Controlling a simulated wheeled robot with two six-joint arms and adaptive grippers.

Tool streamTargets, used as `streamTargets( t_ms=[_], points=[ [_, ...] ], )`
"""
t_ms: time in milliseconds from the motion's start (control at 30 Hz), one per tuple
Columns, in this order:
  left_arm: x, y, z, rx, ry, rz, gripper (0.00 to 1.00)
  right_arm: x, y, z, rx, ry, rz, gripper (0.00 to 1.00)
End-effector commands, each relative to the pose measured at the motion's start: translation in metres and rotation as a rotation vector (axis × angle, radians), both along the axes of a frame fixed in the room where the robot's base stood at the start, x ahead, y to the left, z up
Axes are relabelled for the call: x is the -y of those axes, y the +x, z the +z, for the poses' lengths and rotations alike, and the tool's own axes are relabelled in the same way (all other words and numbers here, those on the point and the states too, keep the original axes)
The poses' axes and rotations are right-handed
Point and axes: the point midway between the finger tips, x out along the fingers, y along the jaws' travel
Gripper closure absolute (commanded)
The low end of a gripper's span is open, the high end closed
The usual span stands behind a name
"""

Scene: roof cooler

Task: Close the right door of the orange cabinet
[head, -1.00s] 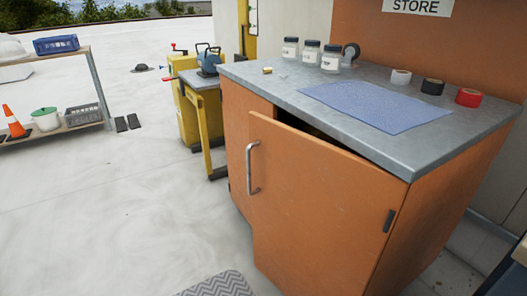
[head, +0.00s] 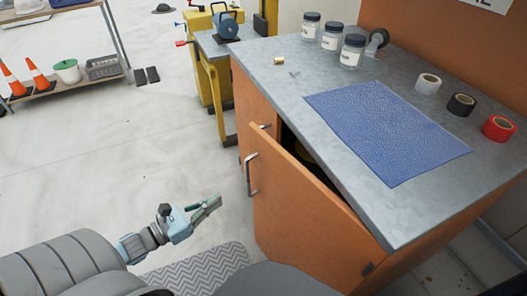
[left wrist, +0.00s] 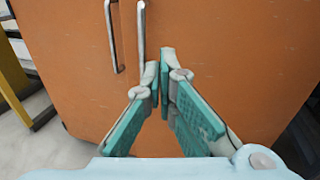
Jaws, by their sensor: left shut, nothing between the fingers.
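The orange cabinet (head: 255,110) stands right of centre in the head view. Its right door (head: 305,215) is ajar, with a dark gap along its top edge below the worktop. The door's metal handle (head: 251,174) is at its left edge. In the left wrist view the right door (left wrist: 225,50) fills much of the picture, with its handle (left wrist: 141,35) beside another handle (left wrist: 112,35). My left gripper (head: 214,203) is shut and empty, left of the door and apart from it in the head view. My right gripper is not in view.
The grey worktop (head: 285,85) carries jars, a blue mat (head: 385,130) and tape rolls. A yellow stand (head: 212,95) is left of the cabinet, and a patterned floor mat (head: 205,270) lies in front. The pale floor (head: 110,165) at left is open.

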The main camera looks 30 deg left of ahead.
Motion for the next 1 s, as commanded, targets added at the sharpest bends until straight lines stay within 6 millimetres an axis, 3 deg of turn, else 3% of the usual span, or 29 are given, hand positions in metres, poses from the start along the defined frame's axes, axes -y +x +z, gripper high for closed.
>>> streamTargets(
  t_ms=[167,333,433,733,1000],
  points=[
    [0.008,0.018,-0.002,0.029,0.026,-0.017,1.0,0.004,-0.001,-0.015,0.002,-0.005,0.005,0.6],
    [0.022,0.052,-0.005,0.031,0.024,-0.018,1.0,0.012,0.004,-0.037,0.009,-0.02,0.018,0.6],
    [0.029,0.072,-0.007,0.031,0.025,-0.016,1.0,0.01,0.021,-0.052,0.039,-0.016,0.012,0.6],
    [0.043,0.112,-0.003,0.03,0.023,-0.011,1.0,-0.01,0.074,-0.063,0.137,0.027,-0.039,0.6],
    [0.05,0.131,0.001,0.026,0.02,-0.009,1.0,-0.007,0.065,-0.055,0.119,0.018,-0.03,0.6]
  ],
)
